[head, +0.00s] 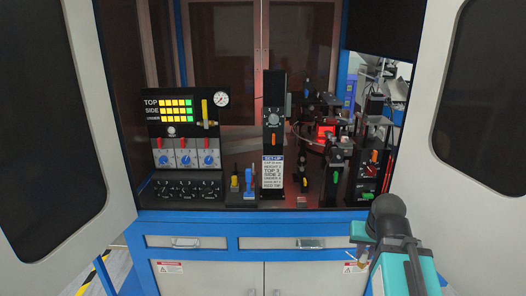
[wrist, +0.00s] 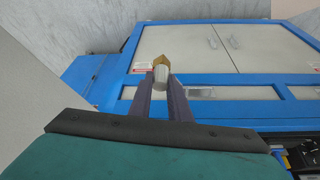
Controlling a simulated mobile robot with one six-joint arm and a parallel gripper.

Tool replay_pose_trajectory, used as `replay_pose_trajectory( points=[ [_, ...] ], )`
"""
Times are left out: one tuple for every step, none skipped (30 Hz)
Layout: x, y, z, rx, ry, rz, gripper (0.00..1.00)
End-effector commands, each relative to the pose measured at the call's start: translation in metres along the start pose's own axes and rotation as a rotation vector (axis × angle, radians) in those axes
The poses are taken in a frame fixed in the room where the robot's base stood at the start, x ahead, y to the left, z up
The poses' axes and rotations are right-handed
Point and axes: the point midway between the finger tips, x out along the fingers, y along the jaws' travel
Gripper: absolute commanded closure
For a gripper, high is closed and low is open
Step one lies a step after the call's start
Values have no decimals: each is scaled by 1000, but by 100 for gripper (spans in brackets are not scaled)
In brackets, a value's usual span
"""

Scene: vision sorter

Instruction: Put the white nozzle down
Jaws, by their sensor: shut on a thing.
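My gripper (wrist: 162,88) is shut on the white nozzle (wrist: 161,78), a short white cylinder with a brass-coloured end, held between the two dark fingertips in the wrist view. The brass end points away from the palm. In the head view my gripper (head: 362,252) is at the lower right, in front of the cabinet's blue front edge and below the level of the machine deck.
The open cabinet has a black deck with a control panel (head: 182,150), a black column (head: 273,130) and a set-up card (head: 272,172). Yellow and blue pieces (head: 248,182) stand near the deck's front. A red-lit station (head: 326,130) is at the right. Open doors (head: 65,120) flank both sides.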

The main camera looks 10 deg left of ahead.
Motion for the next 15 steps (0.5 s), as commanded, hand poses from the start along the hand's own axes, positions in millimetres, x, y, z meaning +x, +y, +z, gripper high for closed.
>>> replay_pose_trajectory(
  points=[
    [-3, 0, -4, 0, 2, 0, 100],
    [-5, 0, -5, 0, 2, 0, 100],
    [-8, 0, -8, 0, 1, 0, 100],
    [-11, 0, -11, 0, 1, 0, 100],
    [-15, 0, -14, 0, 2, 0, 100],
    [-20, 0, -18, 0, 3, 0, 100],
    [-24, 0, -21, 0, 3, 0, 100],
    [-28, 0, -24, 0, 2, 0, 100],
    [-33, 0, -28, 0, 3, 0, 100],
    [-37, 0, -30, 0, 3, 0, 100],
    [-41, 0, -32, 0, 2, 0, 100],
    [-45, 0, -35, 0, 1, 0, 100],
    [-48, 0, -36, 0, 2, 0, 100],
    [-50, 0, -38, 0, 2, 0, 100],
    [-52, 0, -39, 0, 2, 0, 100]
  ],
)
